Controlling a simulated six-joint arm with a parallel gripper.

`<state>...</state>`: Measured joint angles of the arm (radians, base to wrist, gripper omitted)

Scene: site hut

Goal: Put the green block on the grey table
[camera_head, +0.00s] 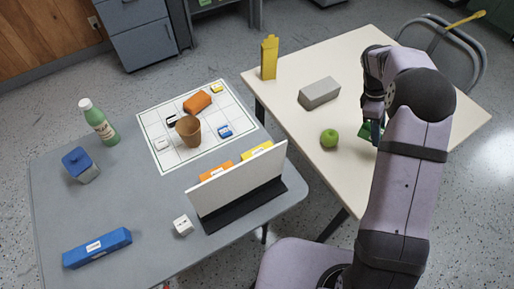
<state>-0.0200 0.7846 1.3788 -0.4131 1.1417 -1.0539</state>
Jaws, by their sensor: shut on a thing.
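The green block (365,131) is mostly hidden behind my arm on the right side of the picture, at the cream table. My gripper (371,121) points down and is shut on the green block. I cannot tell whether the block touches the cream table. The grey table (62,228) stands at the left, apart from the cream table, with my gripper well to the right of it.
The cream table (436,144) also holds a green apple (329,138), a grey block (319,92) and a yellow carton (269,57). On the grey table, a white upright panel (238,184), grid mat (155,145), bottle (99,122) and blue box (97,248) leave bare room at centre-left.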

